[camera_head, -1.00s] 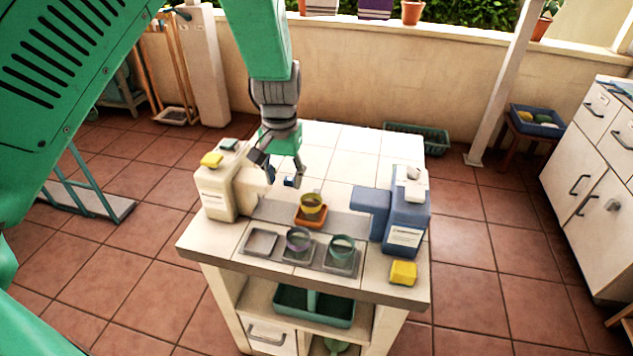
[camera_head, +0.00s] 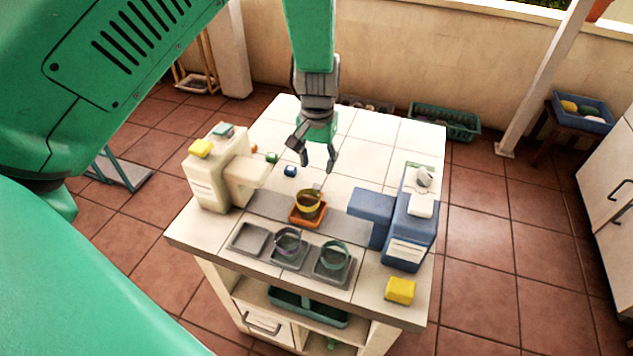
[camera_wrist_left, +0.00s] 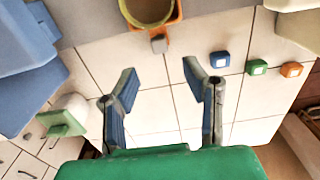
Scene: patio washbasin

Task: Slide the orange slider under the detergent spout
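The orange slider (camera_head: 307,217) sits on the grey strip across the table, between the two dispensers, with a yellow cup (camera_head: 309,199) on it. In the wrist view the orange slider (camera_wrist_left: 178,12) shows at the top edge, with a grey tab (camera_wrist_left: 158,43) toward my gripper. A cream dispenser (camera_head: 207,184) with a spout stands left, and a blue dispenser (camera_head: 408,232) with a spout stands right. I cannot tell which holds detergent. My left gripper (camera_head: 318,163) is open and empty, behind the slider and apart from it; its spread fingers show in the wrist view (camera_wrist_left: 160,70). My right gripper is not in view.
In front are an empty grey tray (camera_head: 250,239) and two trays holding a purple-rimmed cup (camera_head: 289,241) and a green cup (camera_head: 334,255). A yellow sponge (camera_head: 400,290) lies front right. Small blue (camera_wrist_left: 219,62), green (camera_wrist_left: 257,67) and orange (camera_wrist_left: 291,69) blocks lie near the cream dispenser.

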